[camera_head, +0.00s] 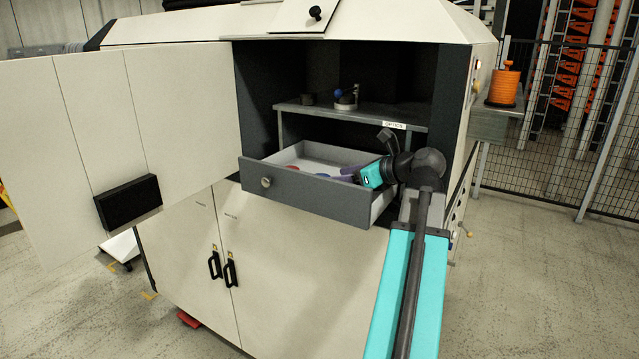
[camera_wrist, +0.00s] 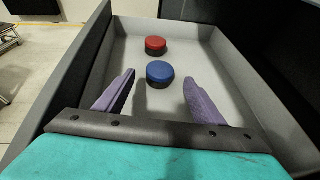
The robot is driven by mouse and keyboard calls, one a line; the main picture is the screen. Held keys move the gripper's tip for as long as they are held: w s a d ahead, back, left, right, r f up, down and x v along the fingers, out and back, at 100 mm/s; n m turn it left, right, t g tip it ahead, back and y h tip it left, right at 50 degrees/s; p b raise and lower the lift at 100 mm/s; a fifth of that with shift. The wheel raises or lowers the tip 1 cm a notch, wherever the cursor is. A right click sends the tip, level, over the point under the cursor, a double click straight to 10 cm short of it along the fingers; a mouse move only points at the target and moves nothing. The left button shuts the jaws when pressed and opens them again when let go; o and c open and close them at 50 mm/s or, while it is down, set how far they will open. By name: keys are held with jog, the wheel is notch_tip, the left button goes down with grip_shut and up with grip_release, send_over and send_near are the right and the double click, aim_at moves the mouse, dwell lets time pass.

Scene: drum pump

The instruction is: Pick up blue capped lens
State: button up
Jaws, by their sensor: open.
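The blue capped lens (camera_wrist: 160,73) is a short dark cylinder with a blue top, lying on the floor of the open drawer (camera_head: 300,192). In the wrist view it sits ahead of my gripper (camera_wrist: 157,95), roughly midway between the two purple fingers, which are apart and empty. In the head view my gripper (camera_head: 345,176) reaches into the drawer from the right, and a bit of blue (camera_head: 322,175) shows near its fingers. A red capped lens (camera_wrist: 155,45) lies just beyond the blue one. Whether the fingertips are level with the blue lens is hard to tell.
The drawer walls (camera_wrist: 252,75) stand close on both sides of my gripper. Above the drawer is a grey shelf (camera_head: 370,112) labelled OPTICS, with small parts on it. An open cabinet door (camera_head: 90,130) is at the left. An orange object (camera_head: 504,85) stands on a side ledge.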

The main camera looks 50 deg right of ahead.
jog(key=shift+w, duration=0.1)
jog(key=shift+p+x, duration=0.95)
jog(key=shift+x, duration=1.45)
jog(key=c, duration=1.2)
jog(key=shift+r, duration=0.2)
notch_tip(320, 180, up, 8)
jog(key=b, duration=0.3)
jog(key=shift+d+r, duration=0.1)
jog(key=shift+r, duration=0.7)
